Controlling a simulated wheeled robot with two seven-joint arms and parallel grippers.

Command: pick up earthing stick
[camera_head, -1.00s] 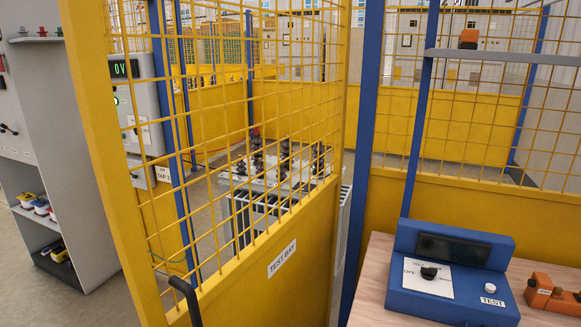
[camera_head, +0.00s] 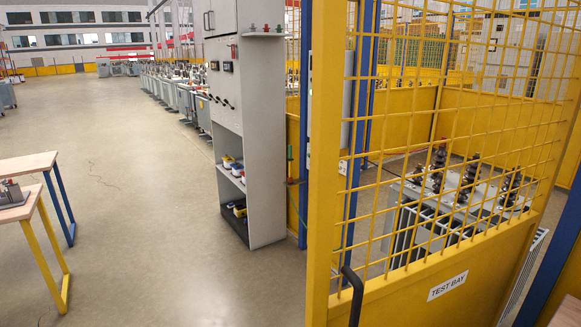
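No clear earthing stick can be made out. A thin upright green and dark piece (camera_head: 290,165) stands beside the blue post, between the grey cabinet and the yellow cage. It is too small to tell whether it is the earthing stick. A thin green line runs down near it. Neither of my grippers is in view.
The yellow mesh door marked TEST BAY (camera_head: 446,284) fills the right, with a black handle (camera_head: 352,292). Behind it stands a transformer (camera_head: 460,200) with dark insulators. A grey cabinet (camera_head: 246,130) stands left of the cage. Wooden tables (camera_head: 25,165) are at far left. The floor between is clear.

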